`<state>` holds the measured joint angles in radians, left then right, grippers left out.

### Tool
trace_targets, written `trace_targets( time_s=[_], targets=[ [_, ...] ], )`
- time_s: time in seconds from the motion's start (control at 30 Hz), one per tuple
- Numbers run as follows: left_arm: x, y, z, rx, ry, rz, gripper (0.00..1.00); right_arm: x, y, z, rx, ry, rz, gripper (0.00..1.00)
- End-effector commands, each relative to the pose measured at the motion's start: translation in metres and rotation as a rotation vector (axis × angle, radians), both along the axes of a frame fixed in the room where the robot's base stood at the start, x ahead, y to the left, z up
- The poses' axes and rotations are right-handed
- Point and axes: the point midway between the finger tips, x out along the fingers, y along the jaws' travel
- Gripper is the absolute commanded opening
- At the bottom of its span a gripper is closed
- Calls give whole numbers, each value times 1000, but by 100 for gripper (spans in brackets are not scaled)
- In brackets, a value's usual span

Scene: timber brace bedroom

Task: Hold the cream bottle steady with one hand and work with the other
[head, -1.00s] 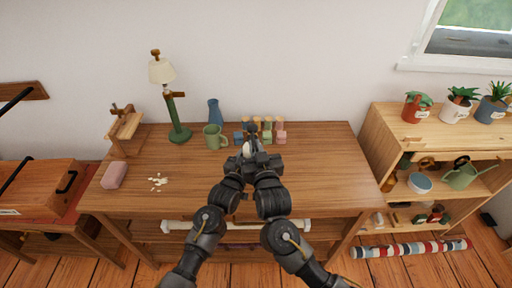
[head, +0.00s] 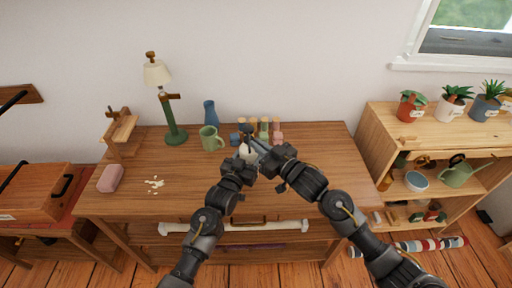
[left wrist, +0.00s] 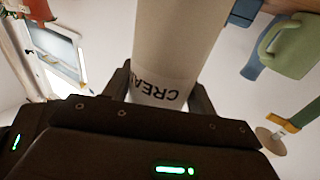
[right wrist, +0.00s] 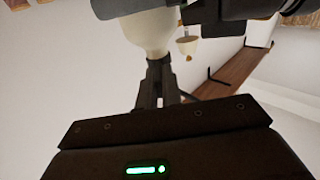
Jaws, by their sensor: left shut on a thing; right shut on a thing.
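The cream bottle (head: 247,151) is a pale bottle above the front middle of the wooden table. The left wrist view shows its body (left wrist: 172,40) with dark letters "CREA". My left gripper (head: 243,164) is shut around the labelled body. My right gripper (head: 268,157) is close beside it on the right. In the right wrist view the pale bottle shoulder (right wrist: 150,33) narrows toward my right fingers (right wrist: 158,85), which are shut at the bottle's top. What exactly lies between those fingertips is hidden.
Behind the grippers stand a green mug (head: 210,139), a blue vase (head: 210,112) and several small coloured items (head: 263,131). The table's right part (head: 335,160) is clear.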

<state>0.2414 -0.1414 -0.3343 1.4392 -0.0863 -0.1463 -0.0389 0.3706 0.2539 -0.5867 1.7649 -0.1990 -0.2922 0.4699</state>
Motion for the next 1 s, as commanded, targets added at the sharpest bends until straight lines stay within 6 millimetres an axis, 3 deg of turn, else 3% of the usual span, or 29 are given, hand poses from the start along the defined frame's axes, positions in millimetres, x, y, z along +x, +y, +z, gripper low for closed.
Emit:
trace_targets(
  time_s=[0.53,1.0],
  targets=[
    [-1,-1,-1,2,1,-4,26,24,-15,2,-5,1,514,0],
    [-1,-2,-1,2,1,-6,26,32,-10,-2,2,7,823,0]
  ],
)
